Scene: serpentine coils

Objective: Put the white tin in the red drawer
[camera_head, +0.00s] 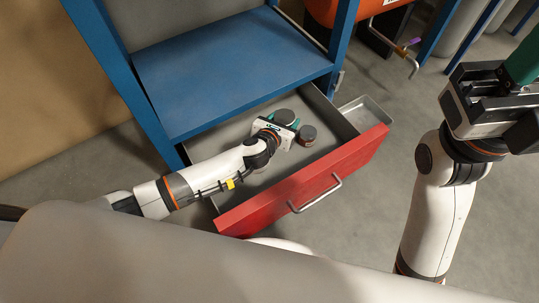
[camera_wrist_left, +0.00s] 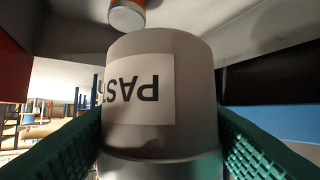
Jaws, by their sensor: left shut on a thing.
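The red drawer (camera_head: 318,187) is pulled out below the blue shelf, its grey inside open to view. My left gripper (camera_head: 287,124) is inside the drawer's outline, shut on the white tin (camera_head: 283,116). In the left wrist view the tin (camera_wrist_left: 190,75) stands between the green finger pads, looks pale grey in the shade and has a white label with upside-down letters. I cannot tell if its base touches the drawer floor. My right gripper (camera_head: 521,66) is raised at the far right, partly cut off; its opening is hidden.
Another small tin (camera_head: 307,131) with a dark top and a reddish band is in the drawer beside my left gripper; it also shows in the left wrist view (camera_wrist_left: 127,14). A small metal tray (camera_head: 364,113) is at the drawer's right. The blue shelf (camera_head: 230,70) overhangs the drawer's back.

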